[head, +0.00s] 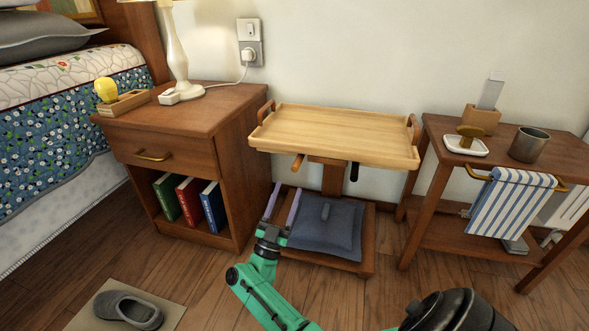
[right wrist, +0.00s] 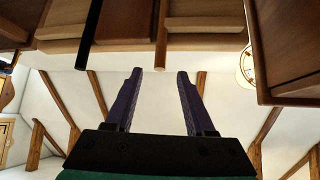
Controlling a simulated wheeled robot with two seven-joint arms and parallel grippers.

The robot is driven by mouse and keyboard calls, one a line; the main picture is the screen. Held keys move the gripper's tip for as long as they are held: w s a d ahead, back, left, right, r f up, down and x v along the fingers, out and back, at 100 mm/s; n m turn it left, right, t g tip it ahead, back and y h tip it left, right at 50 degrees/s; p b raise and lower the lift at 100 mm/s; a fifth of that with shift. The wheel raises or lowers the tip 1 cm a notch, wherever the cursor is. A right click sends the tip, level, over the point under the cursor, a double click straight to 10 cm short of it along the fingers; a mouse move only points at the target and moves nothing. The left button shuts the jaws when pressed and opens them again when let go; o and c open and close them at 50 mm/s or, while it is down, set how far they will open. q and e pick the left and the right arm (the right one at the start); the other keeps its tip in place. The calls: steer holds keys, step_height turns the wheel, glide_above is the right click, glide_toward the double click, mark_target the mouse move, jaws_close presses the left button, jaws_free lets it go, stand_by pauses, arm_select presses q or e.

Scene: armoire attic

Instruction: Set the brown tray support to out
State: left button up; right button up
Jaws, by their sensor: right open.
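The tray table has a light wood tray (head: 335,135) on a brown post. Under its front edge, the brown tray support (head: 297,163) shows as a short wooden bar at the left, and a black support (head: 354,172) at the right. My right gripper (head: 286,187) points up, open and empty, below the brown support. In the right wrist view, the brown support (right wrist: 161,40) ends between the lines of the two fingertips (right wrist: 160,73), with no visible contact. The black support (right wrist: 91,35) is to its left there. My left gripper is not in view.
A nightstand (head: 185,125) with a lamp and books stands close on the left. A grey cushion (head: 330,228) lies on the table's low base behind my gripper. A side table (head: 435,150) with a striped towel (head: 505,205) stands right. A slipper (head: 128,308) lies front left.

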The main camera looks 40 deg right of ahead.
mark_target(296, 166)
steer(key=shift+t, duration=0.3)
steer(key=b+x, duration=0.1)
steer(key=x, duration=0.7)
steer(key=shift+w+d, duration=0.1)
steer(key=shift+d, duration=0.05)
steer(key=shift+c, duration=0.2)
jaws_close()
stand_by(0.5)
